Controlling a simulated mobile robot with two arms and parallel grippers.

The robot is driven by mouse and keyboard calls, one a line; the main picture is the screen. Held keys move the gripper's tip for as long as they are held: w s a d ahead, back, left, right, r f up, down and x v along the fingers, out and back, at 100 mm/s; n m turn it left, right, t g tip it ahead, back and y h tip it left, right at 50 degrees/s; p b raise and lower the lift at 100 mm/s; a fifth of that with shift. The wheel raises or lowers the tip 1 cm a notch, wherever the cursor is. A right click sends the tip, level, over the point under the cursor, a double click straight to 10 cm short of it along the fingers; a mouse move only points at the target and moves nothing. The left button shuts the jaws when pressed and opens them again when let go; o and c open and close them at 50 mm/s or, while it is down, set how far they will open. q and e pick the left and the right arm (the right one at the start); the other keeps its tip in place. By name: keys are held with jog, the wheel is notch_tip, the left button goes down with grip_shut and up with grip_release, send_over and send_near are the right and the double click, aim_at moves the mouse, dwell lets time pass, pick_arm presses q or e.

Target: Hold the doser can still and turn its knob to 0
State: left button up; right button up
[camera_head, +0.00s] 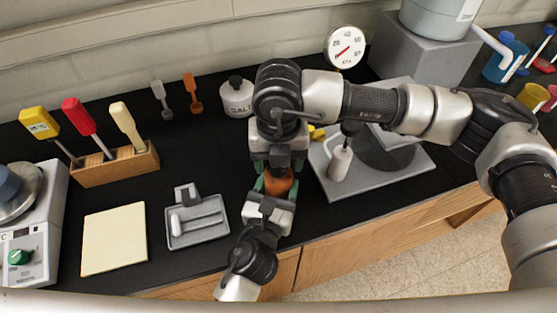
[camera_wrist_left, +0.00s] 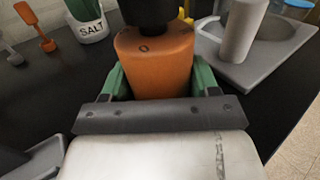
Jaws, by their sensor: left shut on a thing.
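The orange doser can (camera_head: 278,186) stands upright near the front of the black bench. My left gripper (camera_head: 275,182) is shut on it, with a green finger on each side of its body. In the left wrist view the can (camera_wrist_left: 158,72) shows a dark "0" mark near its top. A black part (camera_wrist_left: 150,12), which may be the knob, sits above the can and is cut off by the picture's edge. My right gripper (camera_head: 277,157) points down from above, right over the can. Its fingertips and the knob's setting are hidden in the head view.
A salt jar (camera_head: 237,99) stands behind to the left. A grey tray (camera_head: 197,225) lies left of the can. A grey stand (camera_head: 400,172) with a white-handled part (camera_head: 340,163) is close on the right. A wooden tool block (camera_head: 118,165) stands further left.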

jog(key=shift+f, duration=0.5)
jog(key=c, duration=0.9)
jog(key=shift+c, duration=0.2)
